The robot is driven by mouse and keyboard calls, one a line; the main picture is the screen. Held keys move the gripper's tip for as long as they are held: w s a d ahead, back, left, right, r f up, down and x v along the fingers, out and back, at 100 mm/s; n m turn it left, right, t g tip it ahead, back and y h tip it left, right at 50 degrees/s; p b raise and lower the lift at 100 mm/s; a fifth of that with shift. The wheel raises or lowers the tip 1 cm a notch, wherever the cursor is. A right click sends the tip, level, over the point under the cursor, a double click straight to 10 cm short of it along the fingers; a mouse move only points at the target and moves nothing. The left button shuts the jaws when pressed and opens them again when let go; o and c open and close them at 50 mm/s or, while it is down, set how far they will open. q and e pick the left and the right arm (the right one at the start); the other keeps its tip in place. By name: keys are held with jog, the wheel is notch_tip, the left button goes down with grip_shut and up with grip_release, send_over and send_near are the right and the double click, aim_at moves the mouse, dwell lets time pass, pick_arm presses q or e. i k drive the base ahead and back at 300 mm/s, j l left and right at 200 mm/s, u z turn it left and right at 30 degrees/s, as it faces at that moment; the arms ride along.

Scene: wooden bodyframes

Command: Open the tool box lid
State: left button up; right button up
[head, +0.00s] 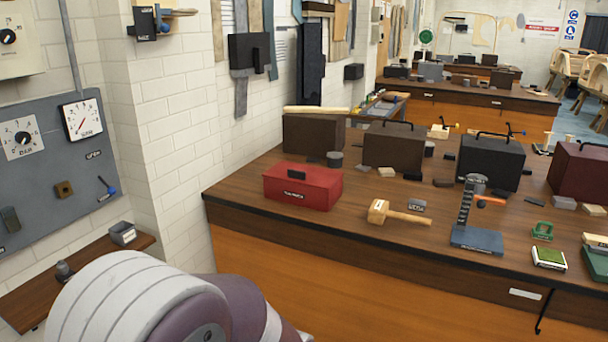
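A red tool box (303,187) with a black patch on its lid and white lettering on its front sits near the left end of the wooden workbench (350,232). Its lid looks shut. Several larger cases stand on the same bench: a brown one (312,136), another brown one (392,149), a black one (490,165) and a dark red one (583,174), all apparently closed. A white and purple rounded part of my own body fills the bottom left. Neither gripper shows in the head view.
A wooden mallet (395,213) lies right of the red box. A blue-based stand (475,238), a green-topped block (549,257) and small pieces are farther right. A grey gauge panel (55,165) and brick wall are at left, above a small shelf (75,276).

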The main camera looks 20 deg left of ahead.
aim_at(324, 179)
jog(key=i+j, duration=0.2)
jog(key=j, duration=0.15)
jog(key=i+j+z, duration=0.1)
jog(key=j, duration=0.3)
jog(key=i+j+z, duration=0.1)
jog(key=i+j, duration=0.4)
jog(key=j, duration=0.25)
jog(key=i+j+z, duration=0.1)
jog(key=j, duration=0.3)
jog(key=i, duration=0.1)
